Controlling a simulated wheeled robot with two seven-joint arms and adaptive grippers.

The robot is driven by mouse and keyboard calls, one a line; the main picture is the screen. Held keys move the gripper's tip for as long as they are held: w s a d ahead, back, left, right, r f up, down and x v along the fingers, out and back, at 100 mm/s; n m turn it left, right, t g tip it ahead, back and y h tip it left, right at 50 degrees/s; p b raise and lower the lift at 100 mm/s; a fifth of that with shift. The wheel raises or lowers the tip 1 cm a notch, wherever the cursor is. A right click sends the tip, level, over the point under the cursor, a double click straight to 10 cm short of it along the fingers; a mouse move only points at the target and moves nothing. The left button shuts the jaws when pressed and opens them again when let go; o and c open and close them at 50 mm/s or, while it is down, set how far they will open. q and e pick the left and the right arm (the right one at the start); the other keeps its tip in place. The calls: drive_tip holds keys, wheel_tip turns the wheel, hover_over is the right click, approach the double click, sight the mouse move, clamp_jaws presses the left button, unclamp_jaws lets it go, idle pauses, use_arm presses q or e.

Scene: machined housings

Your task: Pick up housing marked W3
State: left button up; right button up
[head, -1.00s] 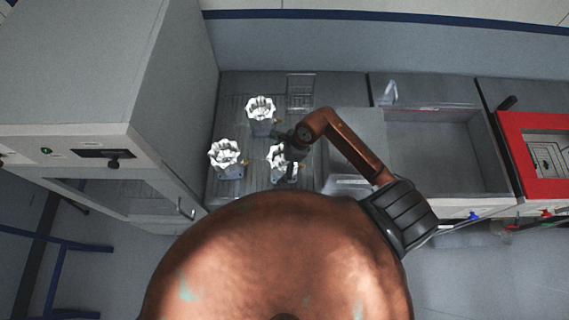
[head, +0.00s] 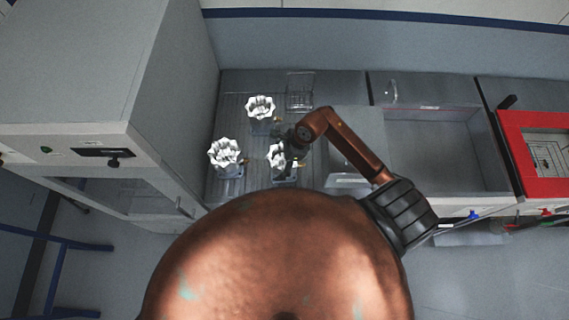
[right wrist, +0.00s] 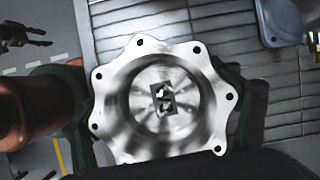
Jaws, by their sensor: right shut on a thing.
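A silvery housing with a scalloped, bolt-holed flange (right wrist: 125,75) fills the middle of the right wrist view. A small dark-and-white mark sits in its bowl, too blurred to read. My right gripper (right wrist: 160,108) has dark fingers on both sides of this housing and is shut on it. In the head view the same housing (head: 275,156) is the front right one of three, partly covered by my right gripper (head: 286,151). I cannot tell whether it is clear of the surface. My left gripper is not in view.
Two similar housings stand close by, one at the back (head: 260,107) and one at the left (head: 225,152). A clear wire-like container (head: 299,92) is behind. A grey cabinet (head: 80,60) bounds the left. A sink basin (head: 440,150) and red-framed unit (head: 507,135) lie right.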

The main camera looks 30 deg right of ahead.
drive_tip(key=c, duration=0.6)
drive_tip(key=shift+c, duration=0.3)
